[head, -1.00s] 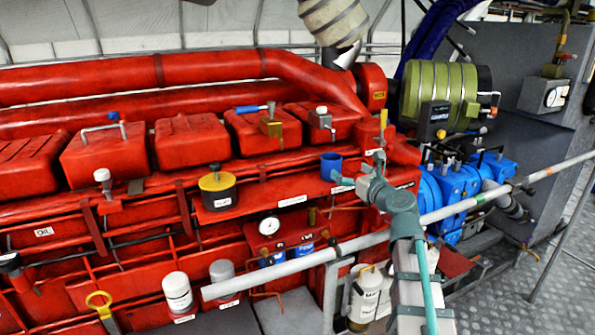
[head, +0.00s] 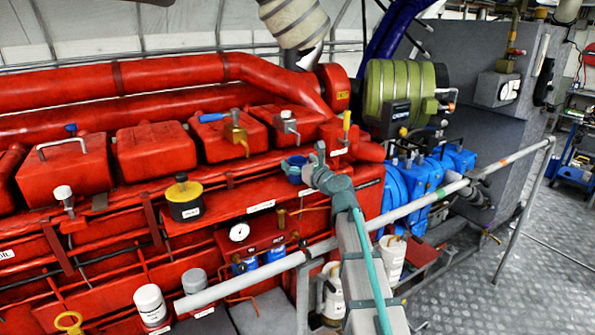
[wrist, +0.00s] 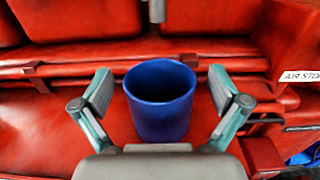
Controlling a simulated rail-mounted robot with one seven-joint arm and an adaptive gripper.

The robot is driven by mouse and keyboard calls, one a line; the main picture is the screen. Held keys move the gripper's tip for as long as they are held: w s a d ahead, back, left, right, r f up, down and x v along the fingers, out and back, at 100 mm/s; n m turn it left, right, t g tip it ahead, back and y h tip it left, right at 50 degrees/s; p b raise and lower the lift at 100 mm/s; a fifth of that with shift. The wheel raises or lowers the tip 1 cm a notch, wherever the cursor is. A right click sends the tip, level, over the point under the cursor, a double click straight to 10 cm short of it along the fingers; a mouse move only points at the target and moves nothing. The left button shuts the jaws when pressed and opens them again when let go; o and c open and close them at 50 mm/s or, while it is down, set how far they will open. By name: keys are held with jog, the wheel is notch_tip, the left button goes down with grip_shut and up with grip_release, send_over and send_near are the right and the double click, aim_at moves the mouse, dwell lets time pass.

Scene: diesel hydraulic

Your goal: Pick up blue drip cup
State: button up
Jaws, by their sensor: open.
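The blue drip cup (wrist: 160,112) is an open, empty-looking round cup. It stands upright on a red ledge of the engine. In the wrist view it lies between the two spread fingers of my gripper (wrist: 160,82), with a visible gap on each side. In the head view my gripper (head: 304,162) is at the cup (head: 294,174) and hides part of it. My gripper is open and holds nothing.
Red engine covers (head: 155,150) rise behind the ledge. A yellow-and-black capped filler (head: 184,198) stands to the left, and a brass valve with a blue handle (head: 236,133) behind. A grey handrail (head: 420,222) crosses in front, below my arm.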

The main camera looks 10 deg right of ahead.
jog(key=shift+w, duration=0.15)
jog(key=shift+c, duration=0.2)
jog(key=c, duration=1.4)
jog(key=shift+o, duration=0.2)
jog(key=shift+r, duration=0.1)
